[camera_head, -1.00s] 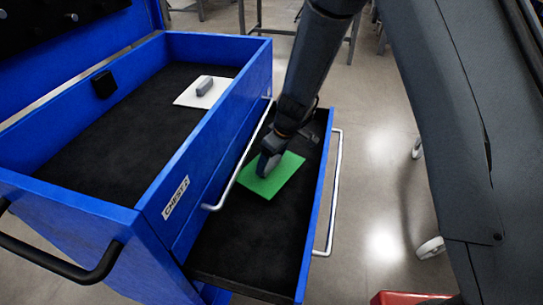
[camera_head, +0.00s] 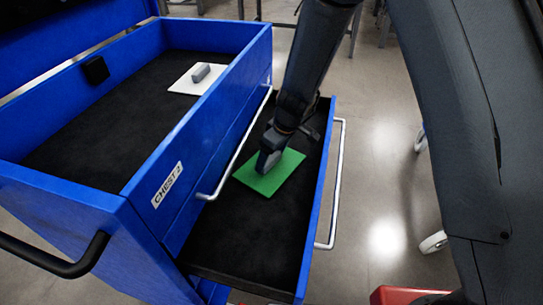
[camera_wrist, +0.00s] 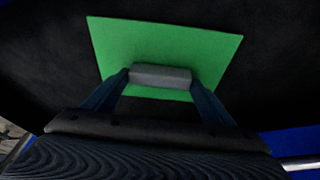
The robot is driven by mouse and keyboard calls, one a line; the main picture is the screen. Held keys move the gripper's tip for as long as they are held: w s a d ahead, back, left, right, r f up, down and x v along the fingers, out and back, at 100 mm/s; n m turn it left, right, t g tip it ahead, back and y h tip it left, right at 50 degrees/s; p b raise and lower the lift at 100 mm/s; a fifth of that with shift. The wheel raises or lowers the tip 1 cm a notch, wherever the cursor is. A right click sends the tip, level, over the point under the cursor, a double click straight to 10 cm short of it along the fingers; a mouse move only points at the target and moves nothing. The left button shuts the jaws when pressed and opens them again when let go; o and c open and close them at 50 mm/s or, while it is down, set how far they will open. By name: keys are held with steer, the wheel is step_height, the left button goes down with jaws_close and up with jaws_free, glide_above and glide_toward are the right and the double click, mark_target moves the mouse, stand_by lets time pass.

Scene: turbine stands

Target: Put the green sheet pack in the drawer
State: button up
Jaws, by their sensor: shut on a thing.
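The green sheet pack (camera_head: 279,174) is a flat green sheet with a grey block handle. It is inside the open lower drawer (camera_head: 235,243) of the blue chest, over the black drawer floor. My gripper (camera_head: 265,163) reaches down into the drawer and is shut on the pack's handle. In the wrist view, the two fingers grip the grey handle (camera_wrist: 160,76) from both sides, with the green sheet (camera_wrist: 165,45) beyond it. I cannot tell whether the sheet touches the drawer floor.
The blue chest's top tray (camera_head: 100,125) holds a white sheet (camera_head: 186,84) with a grey handle. Silver handles run along the drawer fronts (camera_head: 338,185). Red objects (camera_head: 395,295) are at the bottom right.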

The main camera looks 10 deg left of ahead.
mark_target(276, 169)
steer(key=shift+f+b, duration=0.3)
steer(key=shift+b, duration=0.15)
steer(key=o, duration=1.9)
steer(key=p+v, duration=0.3)
steer(key=v, duration=0.4)
